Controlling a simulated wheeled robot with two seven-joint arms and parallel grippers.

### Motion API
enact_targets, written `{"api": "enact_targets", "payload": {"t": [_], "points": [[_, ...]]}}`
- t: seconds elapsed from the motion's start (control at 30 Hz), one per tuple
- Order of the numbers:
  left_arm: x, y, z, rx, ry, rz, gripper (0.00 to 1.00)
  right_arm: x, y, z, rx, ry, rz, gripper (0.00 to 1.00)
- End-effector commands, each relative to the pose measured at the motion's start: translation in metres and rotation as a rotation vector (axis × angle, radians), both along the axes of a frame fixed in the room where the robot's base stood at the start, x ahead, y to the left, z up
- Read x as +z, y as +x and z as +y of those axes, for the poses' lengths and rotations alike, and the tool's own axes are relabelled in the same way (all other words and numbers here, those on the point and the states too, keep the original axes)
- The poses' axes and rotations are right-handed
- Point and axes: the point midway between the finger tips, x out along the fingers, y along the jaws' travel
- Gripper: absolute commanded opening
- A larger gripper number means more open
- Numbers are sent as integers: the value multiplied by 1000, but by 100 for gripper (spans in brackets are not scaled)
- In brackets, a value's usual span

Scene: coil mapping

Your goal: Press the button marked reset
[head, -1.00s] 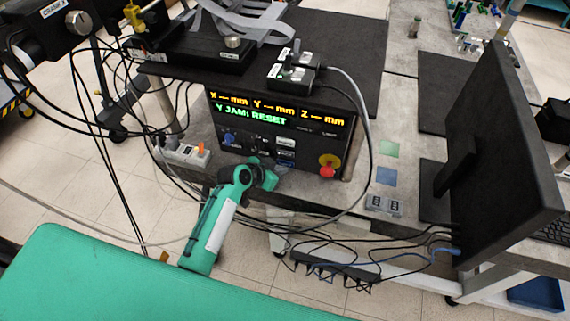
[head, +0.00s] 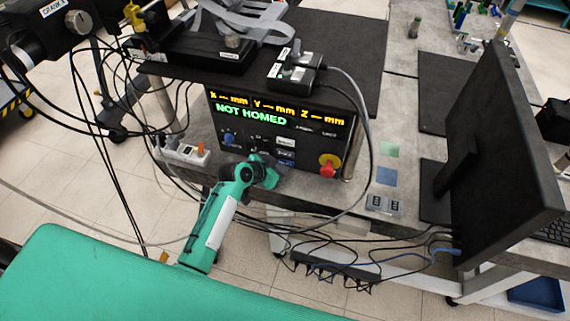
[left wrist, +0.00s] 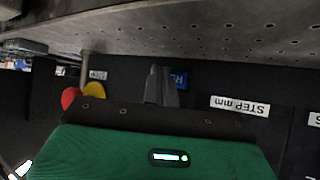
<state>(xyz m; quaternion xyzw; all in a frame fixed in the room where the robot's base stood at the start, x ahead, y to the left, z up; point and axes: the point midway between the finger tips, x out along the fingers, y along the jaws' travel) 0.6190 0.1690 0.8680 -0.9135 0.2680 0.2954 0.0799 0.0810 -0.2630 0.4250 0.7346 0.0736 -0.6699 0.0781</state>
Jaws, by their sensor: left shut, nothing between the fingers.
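The black control box (head: 215,125) stands under the dark bench top, and its display (head: 251,116) reads "NOT HOMED" in green below dashes for X, Y and Z. My left gripper (left wrist: 162,84) is shut and empty, its fingertips at the panel in the left wrist view. A blue button (left wrist: 180,79) with partly hidden white lettering, of which an "R" shows, lies right beside and behind the fingertips. Whether they touch it I cannot tell. In the head view my left gripper (head: 270,166) covers the lower middle of the panel. My right gripper is not in view.
A red emergency-stop knob (head: 328,170) on yellow sits at the panel's right; a blue knob (head: 229,138) sits at its left. A "STEP mm" label (left wrist: 240,106) is near the fingers. A loose grey cable (head: 371,150) loops past the box's right side. A monitor (head: 500,150) stands right.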

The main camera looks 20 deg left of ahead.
Motion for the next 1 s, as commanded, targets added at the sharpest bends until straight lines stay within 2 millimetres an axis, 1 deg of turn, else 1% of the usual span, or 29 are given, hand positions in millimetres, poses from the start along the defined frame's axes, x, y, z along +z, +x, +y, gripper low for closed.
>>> {"api": "enact_targets", "payload": {"t": [0.33,0.63,1.0], "points": [[1,-1,0,1,0,-1,0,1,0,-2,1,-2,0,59],[1,-15,1,1,1,1,0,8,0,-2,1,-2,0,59],[0,-17,1,0,0,0,0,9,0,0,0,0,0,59]]}}
